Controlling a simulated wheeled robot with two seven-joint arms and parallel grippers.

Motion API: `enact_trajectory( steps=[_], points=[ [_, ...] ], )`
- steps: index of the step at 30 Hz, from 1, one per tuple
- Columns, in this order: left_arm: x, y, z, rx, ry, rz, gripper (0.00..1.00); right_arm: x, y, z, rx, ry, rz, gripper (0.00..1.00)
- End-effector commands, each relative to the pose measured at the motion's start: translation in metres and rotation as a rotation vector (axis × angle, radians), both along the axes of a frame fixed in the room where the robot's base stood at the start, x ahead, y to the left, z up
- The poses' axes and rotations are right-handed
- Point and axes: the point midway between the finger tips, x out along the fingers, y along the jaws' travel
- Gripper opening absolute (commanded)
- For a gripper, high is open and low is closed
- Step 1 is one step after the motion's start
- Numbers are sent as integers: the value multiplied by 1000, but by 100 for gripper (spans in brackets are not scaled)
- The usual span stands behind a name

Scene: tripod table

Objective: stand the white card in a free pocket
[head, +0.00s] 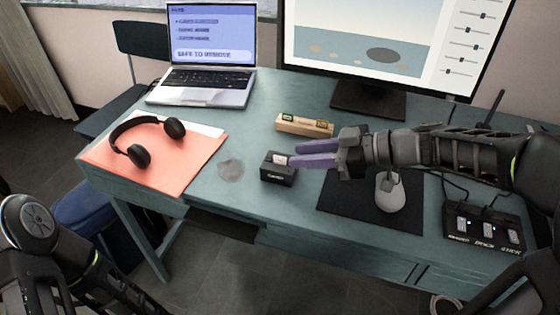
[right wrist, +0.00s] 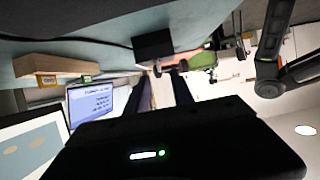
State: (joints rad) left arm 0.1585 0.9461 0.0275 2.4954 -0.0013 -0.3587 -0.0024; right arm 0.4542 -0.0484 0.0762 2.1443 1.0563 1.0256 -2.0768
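The white card (head: 281,159) shows as a small pale piece at the top of a small black box (head: 277,176) with white lettering. The wooden holder (head: 302,126) lies behind it with a yellow-green card at the left and another at the right; its middle looks bare. It also shows in the right wrist view (right wrist: 55,66), and so does the black box (right wrist: 153,46). My right gripper (head: 291,155) points left, its purple fingers apart, tips beside the card's right edge. I cannot see the card between the fingers in the right wrist view. My left gripper is out of view.
A mouse (head: 390,193) sits on a dark mat (head: 345,208) under my right arm. A black device (head: 484,228) stands at the right. Headphones (head: 138,155) lie on an orange folder (head: 165,177). A laptop (head: 203,87) and monitor (head: 372,98) stand behind.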

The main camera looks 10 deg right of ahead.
Motion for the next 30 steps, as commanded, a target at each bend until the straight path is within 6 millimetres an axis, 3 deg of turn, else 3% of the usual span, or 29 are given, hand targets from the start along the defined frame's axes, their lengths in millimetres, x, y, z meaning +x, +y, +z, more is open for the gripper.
enact_trajectory(
  steps=[9, 26, 30],
  points=[
    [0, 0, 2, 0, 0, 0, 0, 19, 29, -13, 0, 1, 2, 29],
    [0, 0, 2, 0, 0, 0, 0, 19, 29, -13, -1, 1, 1, 29],
    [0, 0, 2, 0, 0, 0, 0, 19, 29, -13, -1, 1, 1, 19]
  ],
)
